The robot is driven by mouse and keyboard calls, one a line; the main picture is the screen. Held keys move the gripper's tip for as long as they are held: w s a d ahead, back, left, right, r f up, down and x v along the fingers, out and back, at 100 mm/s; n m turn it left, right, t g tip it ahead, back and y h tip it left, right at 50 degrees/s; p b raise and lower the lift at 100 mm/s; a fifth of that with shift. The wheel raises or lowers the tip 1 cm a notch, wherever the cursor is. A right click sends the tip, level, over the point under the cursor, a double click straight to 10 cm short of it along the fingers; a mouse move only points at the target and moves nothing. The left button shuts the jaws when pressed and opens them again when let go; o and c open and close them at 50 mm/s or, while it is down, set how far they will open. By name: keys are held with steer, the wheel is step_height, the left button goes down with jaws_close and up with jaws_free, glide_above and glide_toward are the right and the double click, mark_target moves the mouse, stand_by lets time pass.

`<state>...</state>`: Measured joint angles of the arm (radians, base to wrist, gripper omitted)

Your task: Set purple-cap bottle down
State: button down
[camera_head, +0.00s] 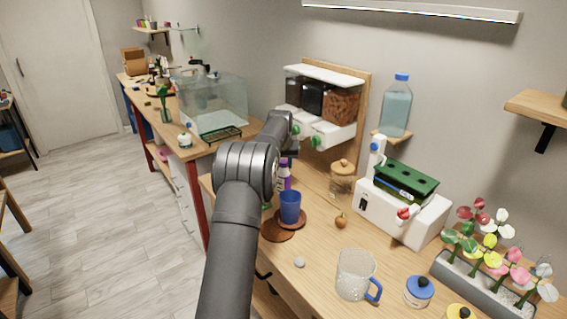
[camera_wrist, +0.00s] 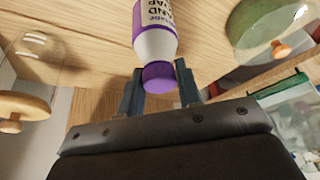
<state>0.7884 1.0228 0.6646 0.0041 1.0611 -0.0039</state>
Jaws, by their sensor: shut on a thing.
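The purple-cap bottle is white with purple lettering in the wrist view (camera_wrist: 156,28), and its purple cap (camera_wrist: 158,77) sits between my two fingers. My gripper (camera_wrist: 160,82) is shut on the cap. In the head view the bottle (camera_head: 285,180) looks upright behind a blue cup (camera_head: 291,207), with my gripper (camera_head: 288,151) at its top, partly hidden by my arm. Its base is hidden by the cup there and cut off in the wrist view. I cannot tell whether it touches the wooden table (camera_head: 315,240).
The blue cup stands on a brown saucer (camera_head: 303,222) close in front of the bottle. A glass jar (camera_head: 342,182) is to the right. A white machine with a green tray (camera_head: 402,210), a glass mug (camera_head: 354,273) and flowers (camera_head: 490,252) stand farther right. White dispensers (camera_head: 325,132) hang behind.

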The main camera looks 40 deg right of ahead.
steer(key=c, duration=1)
jaws_free()
steer(key=shift+f, duration=0.15)
steer(key=shift+r, duration=0.5)
steer(key=v, duration=1.1)
steer(key=shift+s+a+r, duration=0.15)
steer(key=shift+a, duration=0.05)
